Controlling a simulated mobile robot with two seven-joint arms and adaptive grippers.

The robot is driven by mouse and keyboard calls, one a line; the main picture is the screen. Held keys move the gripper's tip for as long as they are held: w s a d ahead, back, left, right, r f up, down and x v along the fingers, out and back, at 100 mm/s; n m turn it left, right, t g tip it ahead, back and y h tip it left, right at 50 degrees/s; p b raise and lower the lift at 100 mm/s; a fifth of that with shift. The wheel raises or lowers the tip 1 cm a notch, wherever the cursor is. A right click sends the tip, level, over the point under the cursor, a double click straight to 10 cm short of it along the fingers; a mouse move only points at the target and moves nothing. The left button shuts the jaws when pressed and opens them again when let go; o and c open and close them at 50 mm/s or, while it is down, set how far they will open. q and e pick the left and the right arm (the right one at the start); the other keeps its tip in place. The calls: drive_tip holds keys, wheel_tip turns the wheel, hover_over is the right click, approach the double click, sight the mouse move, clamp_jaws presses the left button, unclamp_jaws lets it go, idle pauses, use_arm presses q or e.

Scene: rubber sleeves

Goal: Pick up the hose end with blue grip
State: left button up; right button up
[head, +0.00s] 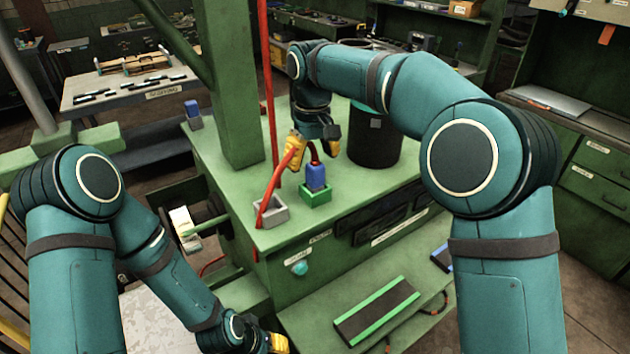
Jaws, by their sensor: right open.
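The hose end with the blue grip (317,176) stands upright in a small green square holder (315,196) on the green workbench. A red hose (273,185) shows beside it, and a short red piece shows just above the blue grip. My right gripper (314,150) is open above the blue grip, its yellow fingers spread to either side of the red piece. Whether it touches the hose I cannot tell. My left gripper (278,343) is low at the bottom edge, away from the hose end; only a yellow part of it shows.
A grey square holder (272,212) stands left of the green one. A dark cylinder (375,140) stands behind on the right. A green post (228,85) and a vertical red line (267,80) rise at the left. Another blue block (193,108) sits at the bench's back left.

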sight(315, 177)
drive_tip(key=f, duration=0.3)
drive_tip(key=shift+s+d+f, duration=0.3)
drive_tip(key=shift+s+f, duration=0.05)
drive_tip(key=shift+f+b, duration=0.3)
drive_tip(key=shift+f, duration=0.3)
clamp_jaws()
